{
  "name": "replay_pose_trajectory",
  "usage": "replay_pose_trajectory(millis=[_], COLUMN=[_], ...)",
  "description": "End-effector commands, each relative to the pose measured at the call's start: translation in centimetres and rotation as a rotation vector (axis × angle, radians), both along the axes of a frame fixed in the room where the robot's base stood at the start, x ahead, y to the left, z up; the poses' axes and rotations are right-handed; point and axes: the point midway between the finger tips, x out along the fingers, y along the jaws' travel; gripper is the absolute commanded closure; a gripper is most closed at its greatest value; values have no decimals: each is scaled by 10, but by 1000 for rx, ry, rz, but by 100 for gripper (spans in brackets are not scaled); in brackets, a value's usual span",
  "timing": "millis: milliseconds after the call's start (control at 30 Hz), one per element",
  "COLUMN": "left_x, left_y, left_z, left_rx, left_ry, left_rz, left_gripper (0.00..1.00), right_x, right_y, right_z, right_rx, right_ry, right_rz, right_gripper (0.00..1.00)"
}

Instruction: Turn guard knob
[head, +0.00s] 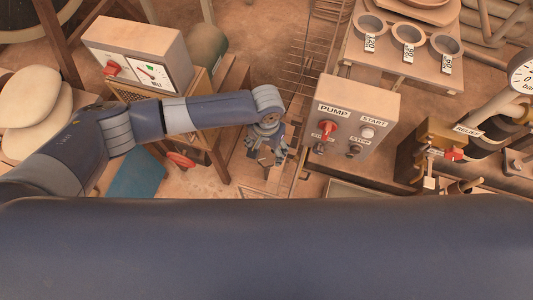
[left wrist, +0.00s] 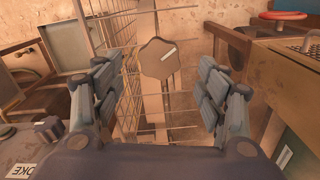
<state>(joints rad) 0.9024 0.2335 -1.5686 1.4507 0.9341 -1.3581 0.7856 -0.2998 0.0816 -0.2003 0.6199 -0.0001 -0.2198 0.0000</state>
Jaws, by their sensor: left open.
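The guard knob (left wrist: 159,58) is a brown, lobed knob with a white line on its face, tilted up to the right. It stands in front of the wire mesh guard (left wrist: 118,35). My left gripper (left wrist: 158,82) is open, with one finger on each side of the knob in the picture and clear gaps to both. I cannot tell how far away the knob is along the view. In the head view my left gripper (head: 266,156) points down beside the mesh, left of the pump box, and hides the knob. My right gripper is not in view.
The pump box (head: 352,138) with a red switch stands right of my left gripper. A wooden cabinet (head: 205,115) and a red handwheel (head: 181,160) are to its left. In the left wrist view the red handwheel (left wrist: 282,15) is at the upper right.

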Motion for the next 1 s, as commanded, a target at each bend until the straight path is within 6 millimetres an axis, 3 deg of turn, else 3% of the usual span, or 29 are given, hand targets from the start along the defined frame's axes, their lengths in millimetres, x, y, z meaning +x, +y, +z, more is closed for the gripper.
replay_pose_trajectory(millis=[100,300,667,867,1000], left_x=[0,0,0,0,0], left_y=[0,0,0,0,0], left_z=[-21,-43,-48,-48,-48], left_rx=[1,-1,0,0,0], left_ry=[0,0,-1,-1,-1], left_rz=[1,0,-1,-1,-1], left_gripper=[33,33,33,74,77], right_x=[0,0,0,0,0], right_y=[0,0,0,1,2], right_z=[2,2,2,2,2], right_rx=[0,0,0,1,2], right_ry=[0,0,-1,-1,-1], right_rz=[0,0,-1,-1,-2], right_gripper=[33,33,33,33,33])
